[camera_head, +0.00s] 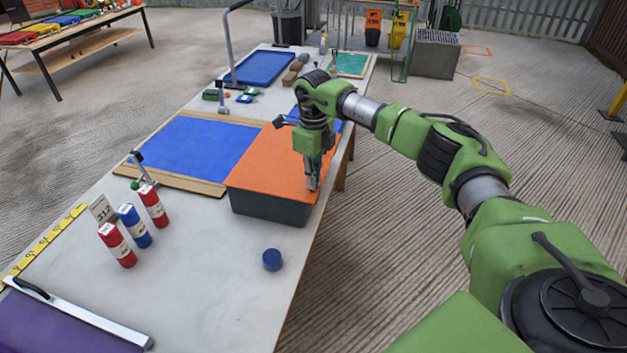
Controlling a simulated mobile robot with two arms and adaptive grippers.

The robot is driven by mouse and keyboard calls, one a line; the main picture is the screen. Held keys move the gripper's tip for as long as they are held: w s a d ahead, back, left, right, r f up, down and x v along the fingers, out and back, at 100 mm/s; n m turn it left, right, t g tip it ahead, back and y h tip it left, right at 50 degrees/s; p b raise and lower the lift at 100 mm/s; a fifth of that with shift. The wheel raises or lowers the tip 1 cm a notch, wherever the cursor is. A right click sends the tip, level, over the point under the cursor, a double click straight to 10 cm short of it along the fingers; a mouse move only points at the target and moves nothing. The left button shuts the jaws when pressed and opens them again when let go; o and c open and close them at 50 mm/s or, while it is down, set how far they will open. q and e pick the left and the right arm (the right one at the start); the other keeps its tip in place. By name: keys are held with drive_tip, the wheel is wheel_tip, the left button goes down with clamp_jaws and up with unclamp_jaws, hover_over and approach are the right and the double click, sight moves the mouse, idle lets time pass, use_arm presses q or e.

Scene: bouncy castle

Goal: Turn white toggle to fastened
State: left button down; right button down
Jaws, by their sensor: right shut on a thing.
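My right gripper (313,184) points down at the right edge of a dark grey box (268,208) with an orange top (268,164). Its fingers are shut on a small pale part there, which looks like the white toggle. The fingers hide most of it, so I cannot tell how far it is turned. My left gripper is not in view.
On the long grey table (205,270) are a blue panel (195,143), red and blue bottles (134,224), a number card (102,209) and a blue cap (272,260). A blue tray (264,67) lies farther back.

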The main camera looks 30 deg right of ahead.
drive_tip(key=shift+r+n, duration=0.1)
drive_tip(key=shift+n, duration=1.1)
drive_tip(key=c, duration=2.2)
unclamp_jaws()
wheel_tip(320, 180, up, 12)
